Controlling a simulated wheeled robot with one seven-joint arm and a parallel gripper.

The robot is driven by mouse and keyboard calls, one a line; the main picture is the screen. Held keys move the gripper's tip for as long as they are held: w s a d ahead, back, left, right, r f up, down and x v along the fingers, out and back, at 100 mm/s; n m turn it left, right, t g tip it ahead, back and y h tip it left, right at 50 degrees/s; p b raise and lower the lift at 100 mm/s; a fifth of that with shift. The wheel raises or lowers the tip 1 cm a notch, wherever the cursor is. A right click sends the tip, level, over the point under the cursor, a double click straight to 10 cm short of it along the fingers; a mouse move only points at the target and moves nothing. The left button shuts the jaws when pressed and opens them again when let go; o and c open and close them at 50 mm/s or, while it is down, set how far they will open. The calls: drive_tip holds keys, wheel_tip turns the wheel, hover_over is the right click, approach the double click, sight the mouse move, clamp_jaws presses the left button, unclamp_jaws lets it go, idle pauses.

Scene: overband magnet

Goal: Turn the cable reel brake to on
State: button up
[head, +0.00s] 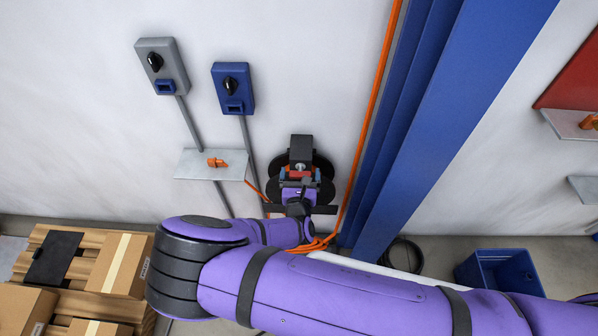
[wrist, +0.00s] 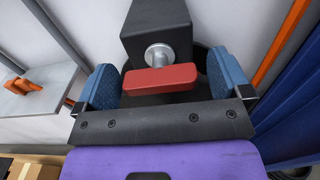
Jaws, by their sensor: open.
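The cable reel (head: 270,188) is a dark round drum on the white wall, partly hidden behind my arm. A black block (wrist: 157,28) on it carries a silver shaft with a red bar-shaped brake handle (wrist: 160,79). The handle lies roughly level, tilted slightly, in the wrist view. In the head view the red handle (head: 299,173) shows small. My gripper (wrist: 160,85) is open, with one blue-padded finger on each side of the handle. A gap shows on both sides of the handle. No brake markings are readable.
A grey switch box (head: 170,75) and a blue switch box (head: 241,98) hang on the wall at left. A shelf (head: 195,166) holds an orange part. An orange cable (head: 375,100) runs beside the blue column (head: 420,130). Boxes on a pallet stand lower left.

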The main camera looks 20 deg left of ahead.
drive_tip(key=shift+c, duration=0.4)
drive_tip(key=c, duration=0.9)
drive_tip(key=shift+o, duration=0.2)
drive_tip(key=shift+m, duration=0.4)
drive_tip(key=m, duration=0.3)
drive_tip(key=shift+m, duration=0.3)
drive_tip(key=m, duration=0.4)
drive_tip(key=shift+m, duration=0.3)
drive_tip(key=m, duration=0.4)
drive_tip(key=shift+m, duration=2.5)
drive_tip(key=shift+s, duration=0.1)
